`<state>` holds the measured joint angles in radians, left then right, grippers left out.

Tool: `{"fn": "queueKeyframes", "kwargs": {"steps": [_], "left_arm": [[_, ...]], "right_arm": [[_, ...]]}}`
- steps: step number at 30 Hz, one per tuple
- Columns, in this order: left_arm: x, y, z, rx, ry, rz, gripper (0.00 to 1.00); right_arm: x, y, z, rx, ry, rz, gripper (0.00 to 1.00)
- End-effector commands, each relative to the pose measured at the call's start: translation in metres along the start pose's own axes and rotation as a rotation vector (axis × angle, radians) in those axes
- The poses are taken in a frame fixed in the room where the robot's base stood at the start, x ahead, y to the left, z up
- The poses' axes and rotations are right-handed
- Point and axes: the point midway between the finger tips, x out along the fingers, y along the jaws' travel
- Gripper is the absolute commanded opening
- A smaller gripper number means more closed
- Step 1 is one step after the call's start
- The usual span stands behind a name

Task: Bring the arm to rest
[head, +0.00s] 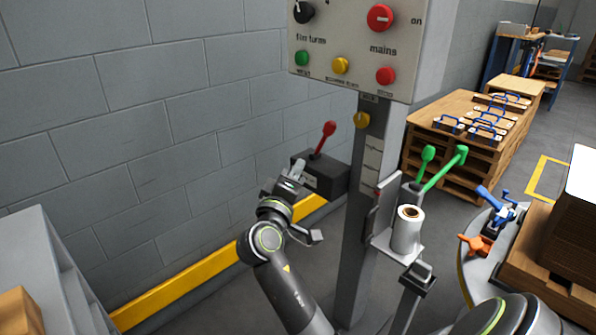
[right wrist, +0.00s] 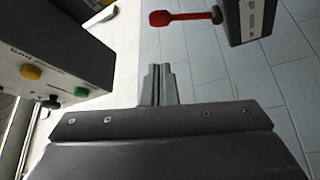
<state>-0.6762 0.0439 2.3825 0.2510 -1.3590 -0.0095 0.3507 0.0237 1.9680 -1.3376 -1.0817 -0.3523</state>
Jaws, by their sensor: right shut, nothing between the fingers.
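My right gripper (head: 296,171) is in the middle of the head view, pointing up and away, in front of the grey block wall. Its two fingers are together and empty; they also show shut in the right wrist view (right wrist: 158,72). A dark box (head: 322,178) with a red-knobbed lever (head: 326,134) is just behind and right of the fingers. The red lever (right wrist: 182,18) shows at the top of the right wrist view, apart from the fingers. My left gripper is not in view.
A control panel (head: 348,60) with buttons stands on a grey post (head: 362,225) right of the gripper. A white roll (head: 407,232) sits on a bracket there, near green levers (head: 443,170). A yellow rail (head: 180,285) runs along the wall. Pallets (head: 440,112) stand behind.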

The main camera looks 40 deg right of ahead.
Motion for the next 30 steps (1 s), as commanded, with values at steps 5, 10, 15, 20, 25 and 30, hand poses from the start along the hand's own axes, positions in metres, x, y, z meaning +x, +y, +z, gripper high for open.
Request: {"fn": "queueKeyframes", "kwargs": {"steps": [5,10,15,20,25,30], "left_arm": [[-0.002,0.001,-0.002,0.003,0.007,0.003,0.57],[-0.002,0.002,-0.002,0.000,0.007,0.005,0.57],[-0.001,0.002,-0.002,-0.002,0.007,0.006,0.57],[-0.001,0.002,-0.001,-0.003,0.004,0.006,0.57],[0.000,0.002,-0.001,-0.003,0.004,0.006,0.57],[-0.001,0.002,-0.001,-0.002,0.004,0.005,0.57]], "right_arm": [[0.001,-0.002,0.000,0.001,0.003,0.000,0.00],[0.001,-0.002,0.000,0.001,0.003,0.000,0.00],[0.001,-0.002,0.000,0.001,0.003,0.000,0.00],[0.001,-0.003,0.000,0.001,0.003,-0.003,0.00],[-0.008,-0.034,0.025,0.032,-0.006,-0.113,0.00],[-0.044,-0.104,0.088,0.132,-0.053,-0.405,0.00]]}}
